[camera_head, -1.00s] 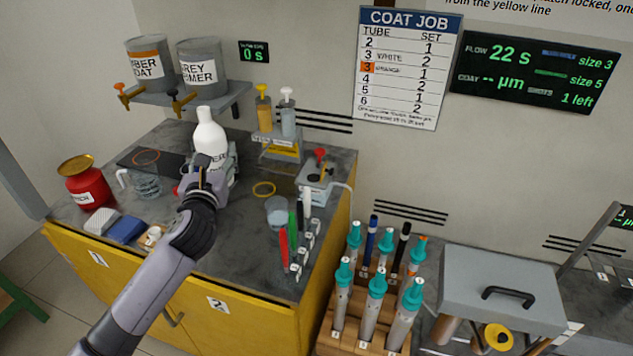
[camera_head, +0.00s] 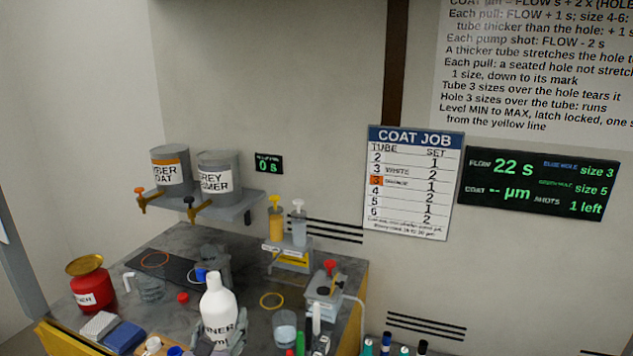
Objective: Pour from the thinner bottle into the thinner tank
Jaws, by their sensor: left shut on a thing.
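A white bottle (camera_head: 219,306) with a white cap stands upright low in the head view. Its label is partly readable, ending in "NNER". My left gripper (camera_head: 236,343) is shut on the bottle from the near side and is mostly hidden by the bottle and the frame's lower edge. A red can (camera_head: 90,288) with a gold lid sits at the counter's left, well apart from the bottle. Its partly readable label also seems to end in "NNER". My right gripper is not in view.
A dark grey holder (camera_head: 216,266) stands behind the bottle, with a red cap (camera_head: 182,297) beside it. A glass mug (camera_head: 150,287) lies between can and bottle. A blue sponge (camera_head: 124,335) is at the front left. Two tanks (camera_head: 218,178) sit on the wall shelf. A beaker (camera_head: 285,328) is at right.

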